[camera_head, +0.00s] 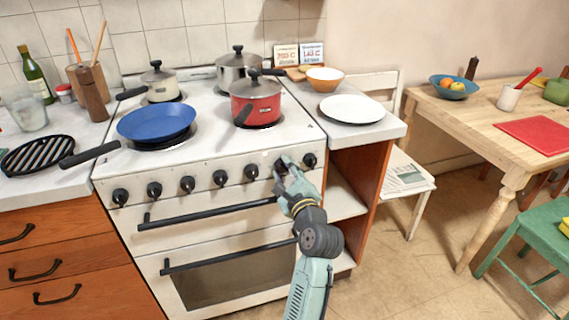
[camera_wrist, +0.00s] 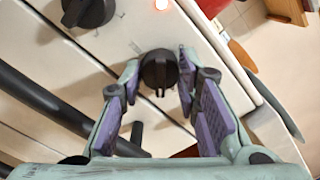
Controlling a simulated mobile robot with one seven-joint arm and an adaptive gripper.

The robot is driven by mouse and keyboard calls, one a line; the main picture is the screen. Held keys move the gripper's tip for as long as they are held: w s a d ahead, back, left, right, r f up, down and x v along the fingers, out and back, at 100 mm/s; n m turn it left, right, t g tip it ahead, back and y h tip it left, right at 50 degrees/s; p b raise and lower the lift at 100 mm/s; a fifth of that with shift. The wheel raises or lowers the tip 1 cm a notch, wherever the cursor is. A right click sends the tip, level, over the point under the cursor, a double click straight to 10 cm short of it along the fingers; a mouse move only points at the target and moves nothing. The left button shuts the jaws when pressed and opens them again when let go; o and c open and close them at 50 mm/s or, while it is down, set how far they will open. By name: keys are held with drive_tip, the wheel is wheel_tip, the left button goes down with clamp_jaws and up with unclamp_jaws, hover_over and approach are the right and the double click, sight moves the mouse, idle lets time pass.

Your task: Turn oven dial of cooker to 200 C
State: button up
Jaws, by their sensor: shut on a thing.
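The white cooker (camera_head: 215,215) has a row of black dials along its front panel. My gripper (camera_head: 286,170) is at the second dial from the right, with its fingers pointing to the panel. In the wrist view, my gripper (camera_wrist: 159,66) has one fingertip on each side of this black dial (camera_wrist: 158,70) and is shut on it. The dial's grip bar points toward the bottom of that picture. Its scale marks are too small or hidden to read. A neighbouring dial (camera_wrist: 88,10) shows at the upper left.
Black oven handles (camera_head: 215,212) run across the cooker front beside my gripper. A blue pan (camera_head: 157,121), red pot (camera_head: 255,100) and other pots stand on the hob.

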drive_tip(key=m+p, duration=0.3)
drive_tip(key=shift+r+m+p, duration=0.3)
drive_tip(key=shift+m+p, duration=0.1)
drive_tip(key=m+p, duration=0.2)
drive_tip(key=shift+d+f+m, duration=0.1)
drive_tip(key=shift+f+m, duration=0.05)
drive_tip(key=shift+m, duration=0.25)
drive_tip(key=m, duration=0.3)
drive_tip(key=shift+f+m, duration=0.15)
drive_tip(key=shift+m, duration=0.15)
drive_tip(key=m, duration=0.4)
drive_tip(key=shift+m, duration=0.3)
drive_tip(key=o, duration=1.2)
drive_tip(key=v, duration=1.2)
